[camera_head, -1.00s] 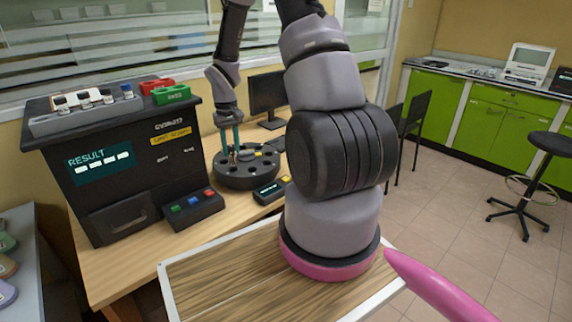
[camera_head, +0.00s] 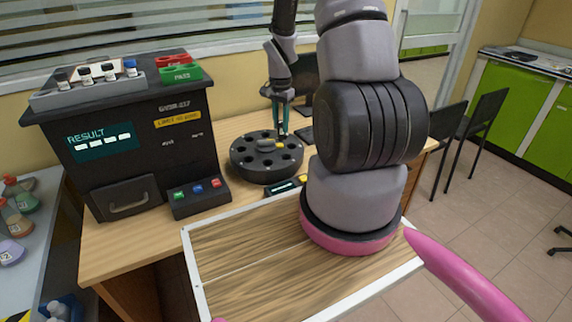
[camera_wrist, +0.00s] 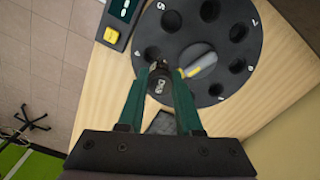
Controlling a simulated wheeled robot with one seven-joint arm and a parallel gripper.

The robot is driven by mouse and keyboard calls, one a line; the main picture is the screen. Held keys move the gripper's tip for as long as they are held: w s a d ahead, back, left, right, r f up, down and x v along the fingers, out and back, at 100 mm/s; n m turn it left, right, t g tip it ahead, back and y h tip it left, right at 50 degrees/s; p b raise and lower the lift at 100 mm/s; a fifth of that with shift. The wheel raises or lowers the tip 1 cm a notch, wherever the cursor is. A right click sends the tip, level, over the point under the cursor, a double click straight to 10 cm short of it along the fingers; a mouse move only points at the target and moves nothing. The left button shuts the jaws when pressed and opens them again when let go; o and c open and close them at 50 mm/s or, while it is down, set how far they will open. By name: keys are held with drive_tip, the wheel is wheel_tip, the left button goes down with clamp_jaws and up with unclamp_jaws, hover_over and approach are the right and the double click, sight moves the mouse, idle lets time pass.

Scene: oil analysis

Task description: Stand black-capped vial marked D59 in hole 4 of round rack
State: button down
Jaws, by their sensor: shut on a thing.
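My gripper (camera_wrist: 160,88) is shut on a black-capped vial (camera_wrist: 160,78); its label appears to read D59 in the wrist view. The dark round rack (camera_wrist: 192,22) lies below the fingertips. The vial overlaps the rack's near edge in that view, close to the hole beside the number 4 (camera_wrist: 152,53). I cannot tell how high its lower end is. In the head view my gripper (camera_head: 281,128) is over the back right part of the rack (camera_head: 240,163), and the vial is too small to make out.
The rack has several open holes and a grey and yellow centre piece (camera_wrist: 199,66). A small device with a yellow button (camera_wrist: 111,35) stands beside it. At left, a black analyser (camera_head: 130,150) carries a grey vial tray (camera_head: 95,92) and red and green trays. A monitor (camera_head: 304,75) stands behind.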

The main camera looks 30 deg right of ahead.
drive_tip(key=shift+s+d+m, duration=0.25)
drive_tip(key=shift+d+m, duration=0.25)
drive_tip(key=shift+m, duration=0.8)
drive_tip(key=f, duration=1)
drive_tip(key=shift+s+d+f, duration=0.1)
drive_tip(key=shift+d+f, duration=0.05)
drive_tip(key=shift+d, duration=0.15)
drive_tip(key=c, duration=0.6)
unclamp_jaws()
